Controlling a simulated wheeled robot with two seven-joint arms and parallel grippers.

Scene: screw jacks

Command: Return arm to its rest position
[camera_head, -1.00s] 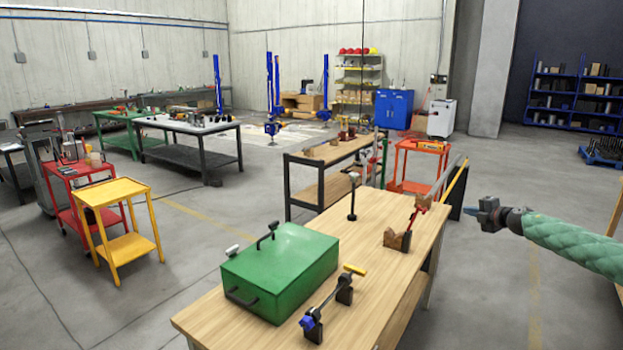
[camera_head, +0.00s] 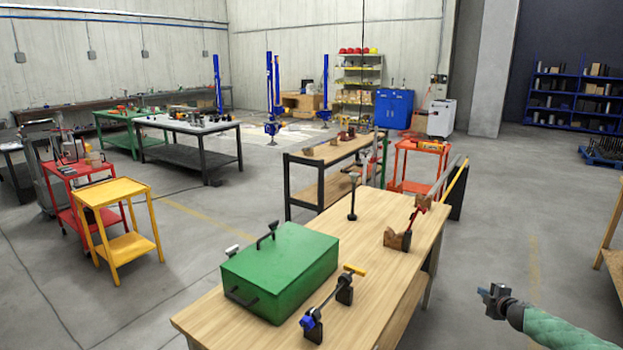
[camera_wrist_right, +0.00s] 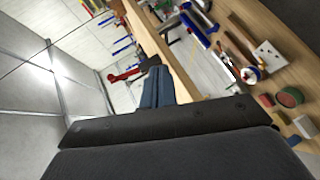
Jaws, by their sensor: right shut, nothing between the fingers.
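My right gripper (camera_head: 484,293) is at the lower right of the head view, on the green-sleeved arm, over the grey floor to the right of the wooden table. It is shut and empty, apart from anything on the table. In the right wrist view its blue fingers (camera_wrist_right: 156,88) are together. My left gripper is not in view. On the wooden table (camera_head: 395,285) stand a red screw jack with a wooden block (camera_head: 397,240), a dark upright stand (camera_head: 352,198) and a black bar tool with a blue knob (camera_head: 312,324).
A green metal box (camera_head: 282,270) with dark handles sits on the table's left part. Another wooden bench (camera_head: 338,158) and an orange cart (camera_head: 418,163) stand behind. A yellow cart (camera_head: 122,221) stands at left. The floor right of the table is open.

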